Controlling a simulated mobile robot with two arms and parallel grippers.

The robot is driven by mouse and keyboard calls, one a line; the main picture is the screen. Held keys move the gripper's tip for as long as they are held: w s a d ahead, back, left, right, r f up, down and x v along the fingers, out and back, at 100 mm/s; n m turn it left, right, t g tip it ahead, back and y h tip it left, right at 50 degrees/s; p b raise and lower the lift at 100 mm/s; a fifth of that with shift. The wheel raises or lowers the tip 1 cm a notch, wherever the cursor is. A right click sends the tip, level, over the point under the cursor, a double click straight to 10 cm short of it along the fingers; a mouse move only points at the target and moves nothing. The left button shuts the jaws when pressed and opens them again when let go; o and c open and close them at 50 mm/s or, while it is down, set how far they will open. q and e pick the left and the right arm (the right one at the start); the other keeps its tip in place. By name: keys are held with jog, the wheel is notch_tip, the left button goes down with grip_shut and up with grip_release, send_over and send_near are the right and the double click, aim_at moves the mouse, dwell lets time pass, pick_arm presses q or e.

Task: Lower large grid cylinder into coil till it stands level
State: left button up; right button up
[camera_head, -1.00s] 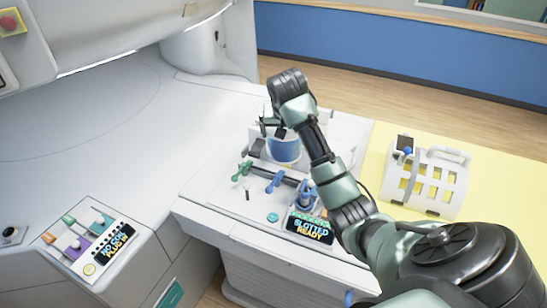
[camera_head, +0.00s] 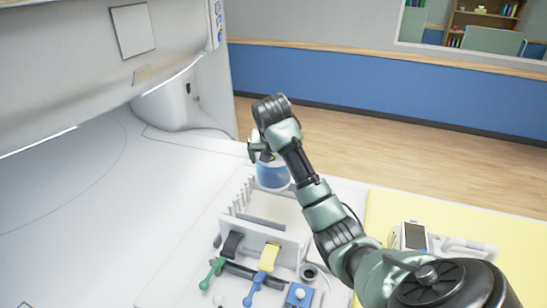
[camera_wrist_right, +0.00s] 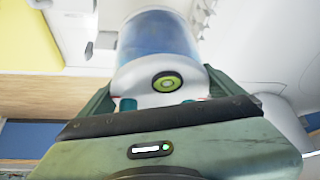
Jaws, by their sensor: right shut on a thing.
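My right gripper (camera_head: 262,150) is shut on the large cylinder (camera_head: 272,174), which has a clear blue body. It hangs above and behind a white slotted rack (camera_head: 290,232), apart from it. The cylinder is well to the left of the coil. My left gripper is not in view.
Black, yellow, green and blue clips or handles (camera_head: 269,257) stand at the rack's front. A blue block (camera_head: 299,295) sits near the lower edge. The yellow surface (camera_head: 395,208) has free room beside the coil. The scanner's white bed (camera_head: 90,220) fills the left.

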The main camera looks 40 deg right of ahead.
jog(key=shift+a, duration=0.1)
jog(key=shift+s+a+f, duration=0.1)
jog(key=shift+s+f, duration=0.1)
jog(key=shift+f, duration=0.15)
jog(key=f, duration=0.3)
jog(key=shift+w+d+f, duration=0.15)
jog(key=shift+d+f, duration=0.05)
jog(key=shift+f, duration=0.95)
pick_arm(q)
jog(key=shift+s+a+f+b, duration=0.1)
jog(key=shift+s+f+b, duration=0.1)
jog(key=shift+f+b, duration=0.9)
pick_arm(e)
notch_tip(320, 180, down, 12)
pick_arm(q)
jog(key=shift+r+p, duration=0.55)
jog(key=shift+p, duration=0.05)
pick_arm(e)
jog(key=shift+a, duration=0.2)
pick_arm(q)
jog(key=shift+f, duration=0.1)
pick_arm(e)
jog(key=shift+f, duration=0.4)
